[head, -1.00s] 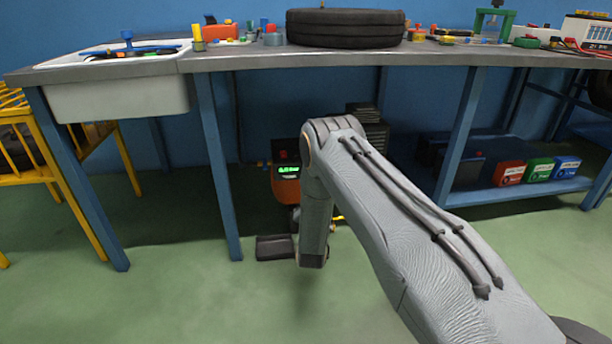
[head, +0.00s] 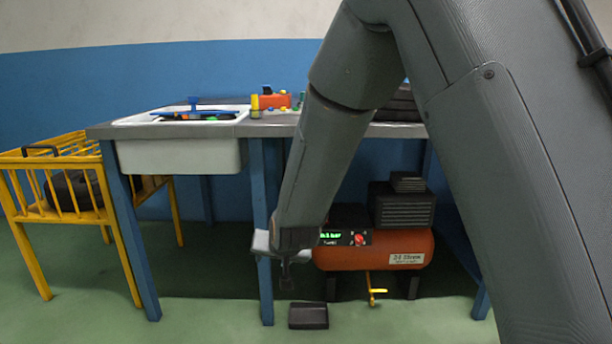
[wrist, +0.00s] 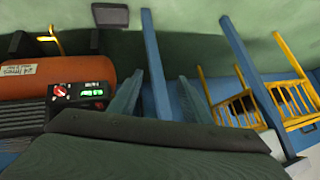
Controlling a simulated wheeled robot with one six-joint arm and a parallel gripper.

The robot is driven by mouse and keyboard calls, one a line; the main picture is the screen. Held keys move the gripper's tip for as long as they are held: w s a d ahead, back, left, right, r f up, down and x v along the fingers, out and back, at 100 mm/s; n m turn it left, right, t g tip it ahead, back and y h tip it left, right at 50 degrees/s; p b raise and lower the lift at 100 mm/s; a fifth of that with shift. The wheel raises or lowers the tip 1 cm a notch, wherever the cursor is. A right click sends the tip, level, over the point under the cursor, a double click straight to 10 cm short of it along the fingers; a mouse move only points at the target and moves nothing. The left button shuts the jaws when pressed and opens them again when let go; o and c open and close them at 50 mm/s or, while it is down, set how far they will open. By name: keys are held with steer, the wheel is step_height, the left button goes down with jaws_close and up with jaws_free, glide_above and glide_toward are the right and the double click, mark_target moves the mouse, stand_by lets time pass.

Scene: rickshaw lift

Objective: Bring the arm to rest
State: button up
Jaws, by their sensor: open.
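My grey arm fills the right and middle of the head view, bent, with its forearm hanging down. My gripper (head: 285,270) is at its lower end, in front of the workbench, and looks small and partly hidden there. In the wrist view my gripper (wrist: 160,102) shows two dark fingers standing apart with nothing between them. Behind and to the right of it in the head view is the orange compressor (head: 385,252), under the bench; it also shows in the wrist view (wrist: 75,75), which is turned upside down.
The workbench (head: 205,131) with a white sink (head: 180,155) stands close behind the gripper, and a blue leg (head: 262,210) is near it. A dark block (head: 308,316) lies on the floor below. A yellow cage (head: 70,190) stands at left. Front-left floor is clear.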

steer(key=s+d+r+n+g+h, duration=0.1)
steer(key=s+d+r+n+g, duration=0.15)
steer(key=s, duration=0.95)
steer(key=s+d+r+n+g, duration=0.2)
steer(key=s+g, duration=0.1)
steer(key=s, duration=0.9)
steer(key=s+d+r+n+g+h, duration=0.1)
steer(key=s+d+r+n+g, duration=0.15)
steer(key=s, duration=0.95)
steer(key=d+r+m+p, duration=0.3)
steer(key=d+r+p, duration=0.7)
steer(key=r+p, duration=0.3)
steer(key=d+r+m+h+p, duration=0.1)
steer(key=d+r+m+p, duration=0.2)
steer(key=d+r+p, duration=0.8)
steer(key=shift+w+r+m+p, duration=0.3)
steer(key=shift+r+p, duration=0.8)
steer(key=shift+p, duration=2.45)
steer(key=shift+s, duration=0.1)
